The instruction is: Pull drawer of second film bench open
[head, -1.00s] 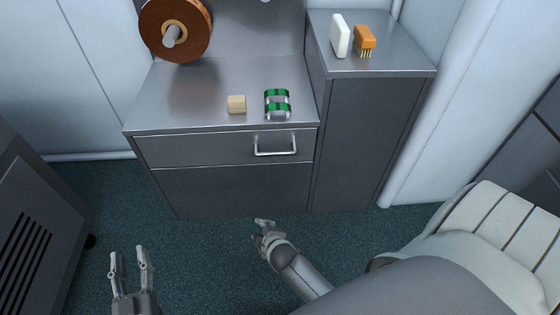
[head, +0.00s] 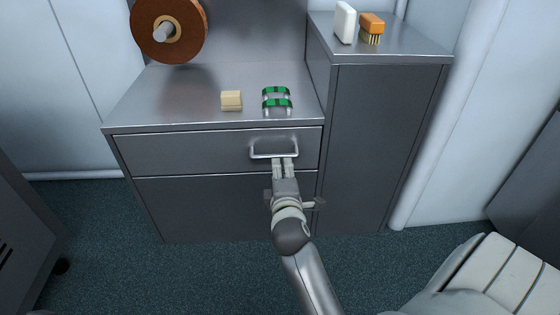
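The grey film bench (head: 160,90) stands ahead of me, with a wide drawer (head: 185,153) below its top. The drawer front looks flush with the bench and shut. Its silver bar handle (head: 256,153) is at the right part of the front. My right gripper (head: 283,162) is right in front of the handle, with its fingertips at the lower bar. The fingers show close together, and I cannot tell whether they touch or grip the bar. My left gripper is out of view.
On the bench top are a beige block (head: 231,101), a green-banded clear object (head: 277,102) and a brown film roll (head: 190,30). A white block (head: 344,23) and an orange brush (head: 371,25) stand on the taller cabinet (head: 375,140) at right.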

